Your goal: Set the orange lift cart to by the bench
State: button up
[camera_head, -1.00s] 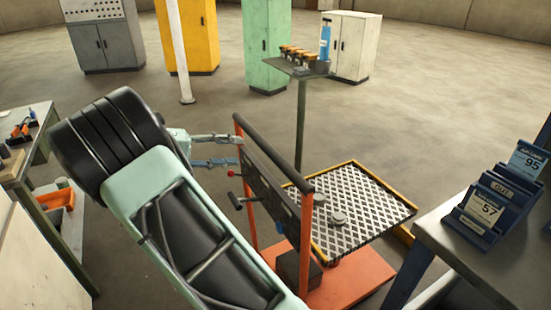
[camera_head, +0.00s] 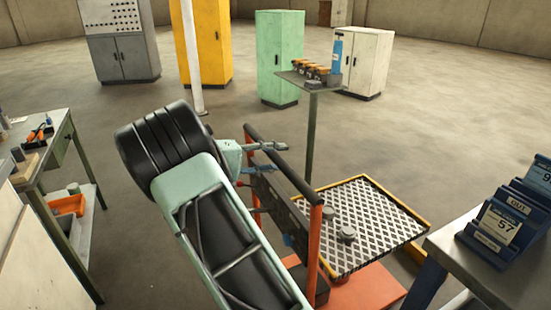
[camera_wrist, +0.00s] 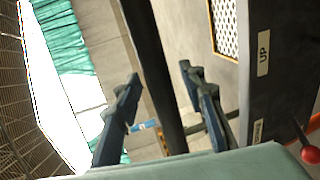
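The orange lift cart (camera_head: 365,288) stands in front of me, with an orange base, a diamond-plate platform (camera_head: 385,228) edged in yellow and a black handle bar (camera_head: 285,167) on orange posts. Two small grey round pieces (camera_head: 347,233) lie on the platform. My gripper (camera_head: 268,158) is open at the far part of the handle bar. In the wrist view, my gripper (camera_wrist: 160,88) has one finger on each side of the dark bar (camera_wrist: 158,75), with gaps showing. The cart's dark panel (camera_wrist: 265,85) reads "UP". A bench (camera_head: 455,262) stands close to the cart's right.
Blue card stands (camera_head: 495,235) sit on the right bench. A workbench (camera_head: 62,128) with tools and an orange bin (camera_head: 68,204) stands at left. A post-mounted tray (camera_head: 312,85) stands behind the cart. Cabinets line the back; the floor before them is clear.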

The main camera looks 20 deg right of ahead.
jog(key=shift+d, duration=0.1)
grip_shut()
dwell(0.3)
jog(key=shift+d, duration=0.1)
jog(key=d+b, duration=0.5)
jog(key=d, duration=2.4)
jog(key=shift+w+r, duration=0.15)
jog(key=shift+w, duration=0.3)
jog(key=shift+d, duration=0.1)
jog(key=shift+c, duration=0.3)
grip_release()
jog(key=shift+r, duration=0.1)
jog(key=shift+o, duration=0.3)
